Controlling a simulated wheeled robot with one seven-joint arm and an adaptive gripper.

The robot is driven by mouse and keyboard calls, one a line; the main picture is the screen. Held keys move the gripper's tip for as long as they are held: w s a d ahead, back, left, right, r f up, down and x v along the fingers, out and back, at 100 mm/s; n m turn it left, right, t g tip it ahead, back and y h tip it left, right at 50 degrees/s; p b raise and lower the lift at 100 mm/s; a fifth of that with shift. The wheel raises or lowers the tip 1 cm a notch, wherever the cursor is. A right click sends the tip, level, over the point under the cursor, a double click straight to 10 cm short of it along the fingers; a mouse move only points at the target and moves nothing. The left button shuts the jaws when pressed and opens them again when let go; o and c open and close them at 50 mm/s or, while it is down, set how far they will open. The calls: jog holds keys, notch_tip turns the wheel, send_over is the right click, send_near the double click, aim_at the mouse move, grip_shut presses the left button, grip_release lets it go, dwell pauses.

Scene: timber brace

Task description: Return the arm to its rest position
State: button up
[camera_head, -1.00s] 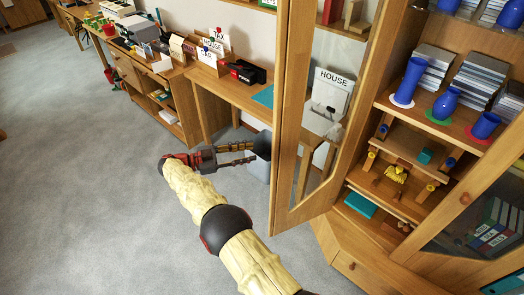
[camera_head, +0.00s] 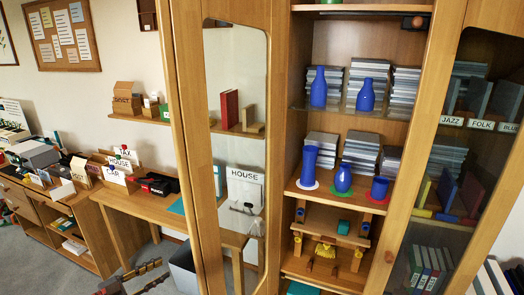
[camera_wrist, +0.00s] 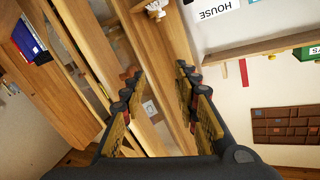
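My gripper (camera_wrist: 155,88) is open in the wrist view, its two fingers well apart with nothing held between them. Wooden boards and a wooden frame show beyond the fingers. In the head view only the front of my gripper (camera_head: 160,273) shows at the lower left edge, left of the grey bin. The rest of my arm is out of that picture. My gripper looks apart from the open cabinet door (camera_head: 182,150), though the exact distance cannot be told.
The wooden cabinet (camera_head: 445,120) holds vases, stacks and a small timber structure (camera_head: 326,222) on its shelves. A desk (camera_head: 150,205) with cards and boxes stands at left. A grey bin (camera_head: 185,270) is beside my gripper. Some grey floor (camera_head: 75,280) shows at lower left.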

jog(key=w+a+f+n+y, duration=0.25)
jog(key=a+n+y, duration=0.35)
jog(key=a+y, duration=0.35)
jog(key=w+a+f+n+y, duration=0.2)
jog(key=a+f+n+y, duration=0.1)
jog(key=a+n+y, duration=0.55)
jog(key=s+d+r+g+h, duration=0.2)
jog(key=s+d+r, duration=0.5)
jog(key=d, duration=1.8)
jog(key=s+d+r+m+g+h, duration=0.1)
jog(key=s+d+r+g+h, duration=0.1)
jog(key=s+d+r, duration=0.6)
jog(key=s+d+r+m+g+h, duration=0.1)
jog(key=s+d+r, duration=0.7)
jog(key=d, duration=3.4)
jog(key=s+g+h, duration=0.1)
jog(key=s+g, duration=0.1)
jog(key=s, duration=0.8)
jog(key=shift+s+d+r, duration=0.15)
jog(key=shift+s, duration=0.1)
